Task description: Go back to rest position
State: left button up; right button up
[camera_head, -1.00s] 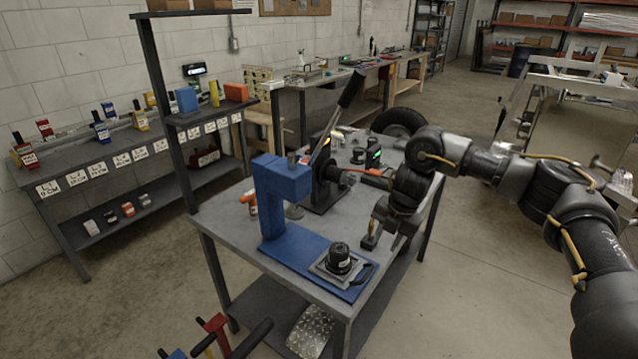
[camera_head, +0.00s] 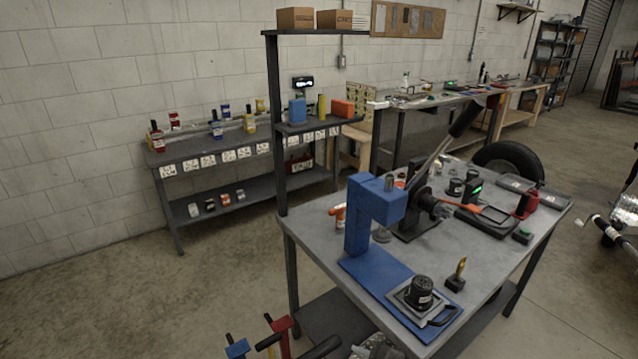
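Neither of my grippers shows in the head view now. The workbench (camera_head: 310,232) fills the lower right. On it stands a blue C-shaped press (camera_head: 358,215) on a blue base plate. A black round part (camera_head: 419,292) sits on a square plate at the front of that base. A small black block with a yellow upright piece (camera_head: 456,276) stands on the bench just right of it. A black arbor tool with a long lever (camera_head: 432,165) is behind the press.
A tyre (camera_head: 508,160) is behind the bench. Red and blue handled tools (camera_head: 281,325) rise at the bottom edge.

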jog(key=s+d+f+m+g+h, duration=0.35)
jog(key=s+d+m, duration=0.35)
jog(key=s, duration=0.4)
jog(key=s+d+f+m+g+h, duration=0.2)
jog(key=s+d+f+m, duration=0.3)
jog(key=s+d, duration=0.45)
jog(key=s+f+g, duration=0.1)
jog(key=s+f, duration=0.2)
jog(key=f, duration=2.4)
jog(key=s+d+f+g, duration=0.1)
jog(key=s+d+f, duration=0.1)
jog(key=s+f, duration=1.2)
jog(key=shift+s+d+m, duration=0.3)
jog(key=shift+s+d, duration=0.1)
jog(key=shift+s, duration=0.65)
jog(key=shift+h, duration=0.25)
